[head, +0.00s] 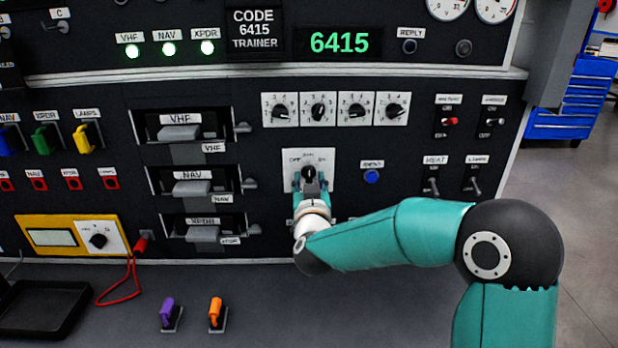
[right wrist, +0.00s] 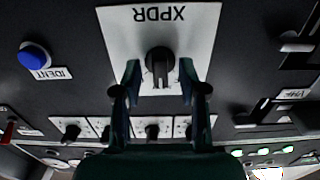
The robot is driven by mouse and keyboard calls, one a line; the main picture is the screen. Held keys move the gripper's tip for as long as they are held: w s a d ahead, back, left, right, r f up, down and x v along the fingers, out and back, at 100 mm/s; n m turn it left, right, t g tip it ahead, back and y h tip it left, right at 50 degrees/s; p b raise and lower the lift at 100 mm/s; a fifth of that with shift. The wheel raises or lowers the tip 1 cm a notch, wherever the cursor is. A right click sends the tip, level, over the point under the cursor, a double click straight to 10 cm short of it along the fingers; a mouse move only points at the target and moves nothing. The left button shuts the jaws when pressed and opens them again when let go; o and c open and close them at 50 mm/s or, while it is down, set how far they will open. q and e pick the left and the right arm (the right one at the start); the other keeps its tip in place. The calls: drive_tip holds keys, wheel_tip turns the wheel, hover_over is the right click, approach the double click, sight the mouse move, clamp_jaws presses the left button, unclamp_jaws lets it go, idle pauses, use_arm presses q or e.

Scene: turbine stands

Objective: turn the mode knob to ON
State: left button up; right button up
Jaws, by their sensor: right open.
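The mode knob (head: 309,172) is a black knob on a white plate (head: 323,156) in the middle of the dark panel. In the right wrist view the scene is upside down; the knob (right wrist: 160,62) stands on the plate marked XPDR (right wrist: 112,24). My right gripper (head: 311,184) is in front of the knob. In the right wrist view its two fingers (right wrist: 160,79) are open, one on each side of the knob, with gaps to it. The gripper hides the plate's lower part in the head view. The knob's exact setting is hard to read. My left gripper is out of view.
A blue IDENT button (head: 371,177) sits right of the plate. Code knobs (head: 337,110) are in a row above. HEAT and LIGHTS switches (head: 432,187) are farther right. Drawer-like units with grey handles (head: 192,187) are left. The bench front holds purple (head: 167,309) and orange (head: 215,311) pieces.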

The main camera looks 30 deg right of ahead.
drive_tip(key=shift+w+d, duration=0.3)
drive_tip(key=shift+w, duration=0.25)
